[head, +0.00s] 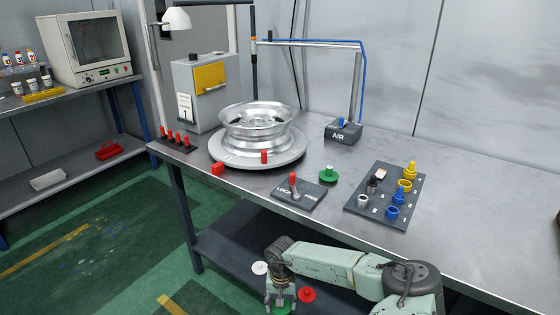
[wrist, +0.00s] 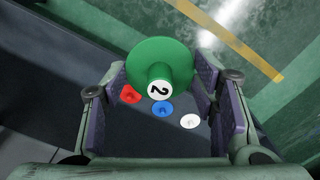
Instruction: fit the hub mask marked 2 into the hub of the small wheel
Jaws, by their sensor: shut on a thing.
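My gripper (head: 282,296) is low in front of the bench, below the level of its top. It is shut on a green hub mask (wrist: 160,62), whose round white end marked 2 faces the camera in the wrist view. The mask's wide green disc lies beyond the stem, between the finger pads. In the head view the held mask (head: 283,309) shows only partly, under the fingers. A silver wheel (head: 258,118) lies flat on a round grey turntable (head: 228,156) on the bench, far from my gripper. Its hub is hard to make out.
Another green piece (head: 328,175) stands on the bench, beside the red-handled lever plate (head: 309,201). A dark board (head: 372,217) with yellow and blue parts is at right. Red (wrist: 130,95), blue (wrist: 162,108) and white (wrist: 190,121) discs lie below my gripper. An AIR stand (head: 343,134) is behind.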

